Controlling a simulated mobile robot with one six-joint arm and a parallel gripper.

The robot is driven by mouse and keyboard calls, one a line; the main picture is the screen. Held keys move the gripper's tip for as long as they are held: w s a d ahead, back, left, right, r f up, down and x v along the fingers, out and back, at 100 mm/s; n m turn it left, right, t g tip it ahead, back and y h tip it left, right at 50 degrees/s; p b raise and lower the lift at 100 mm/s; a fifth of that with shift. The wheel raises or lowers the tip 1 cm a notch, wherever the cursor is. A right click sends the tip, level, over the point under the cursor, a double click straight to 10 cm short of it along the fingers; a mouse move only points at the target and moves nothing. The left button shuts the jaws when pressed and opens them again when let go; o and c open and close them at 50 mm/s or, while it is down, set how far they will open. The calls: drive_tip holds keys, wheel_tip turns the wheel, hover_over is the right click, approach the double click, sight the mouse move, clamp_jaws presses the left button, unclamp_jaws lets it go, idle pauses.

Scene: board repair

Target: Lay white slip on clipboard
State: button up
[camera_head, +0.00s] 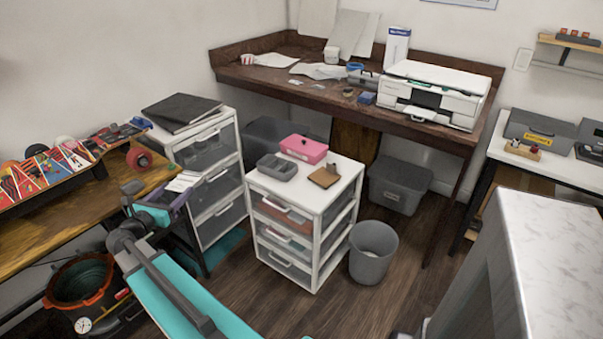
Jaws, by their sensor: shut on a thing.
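My gripper (178,197) is at left of centre, in front of the left white drawer unit, small and partly hidden by my own arm. It is shut on a pale paper piece that looks like the white slip (183,182). The slip shows just above the jaws, against the drawer front; its exact grip is too small to see. A small brown board that looks like the clipboard (324,178) lies flat on top of the middle white drawer unit, to the right of my gripper and apart from it. No paper shows on it.
The middle drawer unit (334,205) also bears a pink box (304,149) and a grey tray (277,168). A black folder (181,112) lies on the left drawer unit. A grey bin (372,255) stands at right. A tool bench (75,215) is at left.

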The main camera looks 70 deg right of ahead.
drive_tip(key=s+d+f+m+g+b, duration=0.1)
drive_tip(key=s+d+f+m+g, duration=0.1)
drive_tip(key=s+d, duration=0.6)
drive_tip(key=s+d+f+m+g+b, duration=0.15)
drive_tip(key=s+d, duration=0.25)
drive_tip(key=d, duration=0.7)
drive_tip(key=s+d+f+m+g+y+b, duration=0.1)
drive_tip(key=s+d+f+m+g+b, duration=0.1)
drive_tip(key=s+d, duration=1.4)
drive_tip(key=s+f+g, duration=0.1)
drive_tip(key=s+g, duration=0.1)
drive_tip(key=s, duration=0.2)
drive_tip(key=shift+s+d+y, duration=0.2)
drive_tip(key=shift+s+y, duration=0.05)
drive_tip(key=shift+y, duration=0.15)
drive_tip(key=shift+f+m+g+b, duration=0.15)
drive_tip(key=shift+m+g+b, duration=0.1)
drive_tip(key=shift+b, duration=0.05)
